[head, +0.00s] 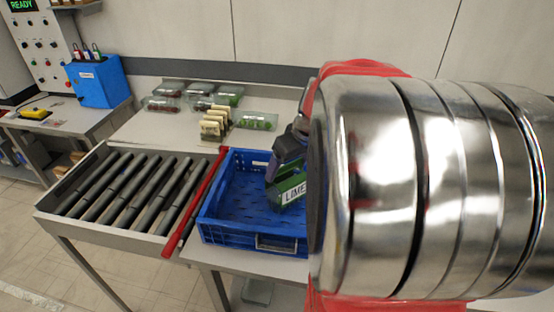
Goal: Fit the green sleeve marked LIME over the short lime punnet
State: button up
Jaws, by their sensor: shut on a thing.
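The green sleeve (287,193) bears a white label reading LIME. My gripper (277,168) is shut on it and holds it tilted over or inside the blue crate (207,222); I cannot tell if it touches the crate floor. Two clear punnets with green contents stand on the table behind the crate: one (256,121) near the crate's back edge, another (230,96) farther back. I cannot tell which is the short lime punnet. My arm hides the crate's right side and everything to the right.
Several cream sleeves or cards (213,125) stand in a row behind the crate. Dark-filled punnets (162,103) lie behind them. A red bar (196,200) separates the crate from the roller conveyor (130,185) at left. A blue box (97,82) stands on the far-left bench.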

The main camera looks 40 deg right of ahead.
jog(key=shift+f, duration=1.85)
dwell(0.7)
jog(key=o, duration=1.1)
jog(key=shift+w+r, duration=0.1)
jog(key=shift+r, duration=3.45)
jog(key=shift+m, duration=0.3)
